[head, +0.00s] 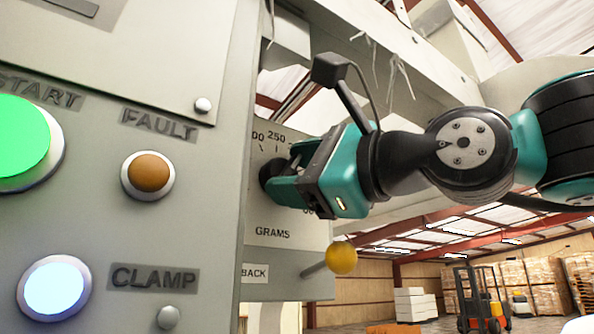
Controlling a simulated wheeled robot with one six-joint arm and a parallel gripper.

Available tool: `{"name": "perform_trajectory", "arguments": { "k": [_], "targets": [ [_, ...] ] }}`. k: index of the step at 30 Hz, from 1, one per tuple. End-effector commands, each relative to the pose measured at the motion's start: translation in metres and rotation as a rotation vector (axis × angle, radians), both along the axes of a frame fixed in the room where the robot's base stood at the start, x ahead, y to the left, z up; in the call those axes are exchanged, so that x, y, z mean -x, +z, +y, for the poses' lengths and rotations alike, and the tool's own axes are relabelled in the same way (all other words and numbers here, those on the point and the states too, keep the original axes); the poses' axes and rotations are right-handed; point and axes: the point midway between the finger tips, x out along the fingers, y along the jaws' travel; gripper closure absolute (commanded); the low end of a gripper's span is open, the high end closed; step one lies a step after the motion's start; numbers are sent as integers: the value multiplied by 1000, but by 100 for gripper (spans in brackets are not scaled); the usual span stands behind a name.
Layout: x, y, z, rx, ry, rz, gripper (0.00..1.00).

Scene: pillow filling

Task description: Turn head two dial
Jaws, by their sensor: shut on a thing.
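The dial (268,176) is a dark round knob on a pale panel (272,262) marked GRAMS, with figures such as 250 along its top. My gripper (276,183) reaches in from the right and is shut on the dial. Its teal and black body hides most of the dial face and many of the figures. The dial's pointer is hidden, so its setting cannot be read.
A yellow ball-ended lever (341,258) sticks out just below my gripper, near a BACK label (254,273). At left, a grey panel carries a green START button (20,138), an orange FAULT lamp (148,172) and a lit CLAMP button (54,288). A forklift (480,298) stands far back.

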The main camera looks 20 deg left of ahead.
Motion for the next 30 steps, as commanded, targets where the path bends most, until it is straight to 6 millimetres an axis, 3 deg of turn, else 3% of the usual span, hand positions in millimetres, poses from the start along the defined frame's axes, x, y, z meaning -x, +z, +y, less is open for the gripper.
{"name": "perform_trajectory", "arguments": {
  "k": [1,4,20,26,30],
  "targets": [
    [-1,-1,0,3,-1,3,42],
    [-1,-1,0,2,-1,1,19],
    [1,-2,-3,1,-2,0,19],
    [11,-11,-32,-1,-5,-3,19],
    [22,-18,-66,-2,-10,-4,19]
  ]
}}
